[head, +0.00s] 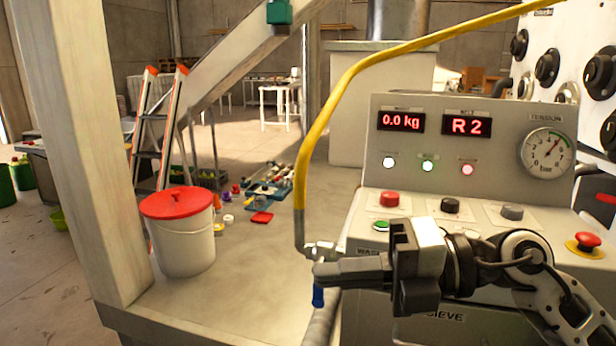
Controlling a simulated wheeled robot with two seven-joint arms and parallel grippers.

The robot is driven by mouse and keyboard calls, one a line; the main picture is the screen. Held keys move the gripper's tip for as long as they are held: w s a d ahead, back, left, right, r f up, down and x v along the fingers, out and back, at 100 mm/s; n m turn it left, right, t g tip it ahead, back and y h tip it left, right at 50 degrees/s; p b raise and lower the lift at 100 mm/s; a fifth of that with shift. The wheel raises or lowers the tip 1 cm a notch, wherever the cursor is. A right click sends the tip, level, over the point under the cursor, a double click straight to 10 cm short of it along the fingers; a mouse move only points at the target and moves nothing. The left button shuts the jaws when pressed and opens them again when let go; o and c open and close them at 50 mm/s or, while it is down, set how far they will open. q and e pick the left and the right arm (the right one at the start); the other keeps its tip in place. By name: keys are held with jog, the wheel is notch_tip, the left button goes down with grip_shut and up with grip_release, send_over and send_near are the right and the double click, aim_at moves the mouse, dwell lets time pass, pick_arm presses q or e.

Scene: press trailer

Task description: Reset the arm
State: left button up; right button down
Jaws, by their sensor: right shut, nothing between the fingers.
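My right gripper (322,273) reaches in from the right, in front of the grey control panel (480,175). Its dark fingers are shut and empty, and point left. The fingertips are in front of the lower end of a yellow hose (300,170), near a small metal fitting; I cannot tell whether they touch. A blue-tipped part (318,296) hangs just below the fingertips. The right arm hides part of the panel's lower front. My left gripper is not in view.
The panel has red (389,199), black (450,205) and grey (511,211) buttons, a red emergency knob (586,241), a gauge (547,153) and displays reading "0.0 kg" and "R 2". A white bucket (184,248) with red lid stands left, beside a beige post (85,150).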

jog(key=w+d+f+m+t+h, duration=0.2)
jog(key=d+f+m+t+h, duration=0.15)
jog(key=f+m+t, duration=0.7)
jog(key=w+d+f+m+t+h, duration=0.1)
jog(key=d+f+m+t+h, duration=0.45)
jog(key=m, duration=1.05)
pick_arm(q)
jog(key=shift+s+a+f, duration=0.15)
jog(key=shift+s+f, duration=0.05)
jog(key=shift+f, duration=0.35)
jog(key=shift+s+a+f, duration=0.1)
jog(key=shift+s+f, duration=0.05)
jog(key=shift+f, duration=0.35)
pick_arm(e)
jog(key=s+d+f+m+g+h, duration=0.1)
jog(key=s+f+m+g+h, duration=0.1)
jog(key=s+f, duration=0.4)
jog(key=s+f+m+g+h, duration=0.2)
jog(key=s+f+m+g, duration=0.2)
jog(key=f, duration=1)
jog(key=s+m, duration=0.2)
jog(key=s, duration=0.1)
jog(key=shift+s+d+f+g, duration=0.3)
jog(key=shift+d+f+g, duration=0.05)
jog(key=shift+f+g, duration=0.05)
jog(key=shift+m, duration=0.25)
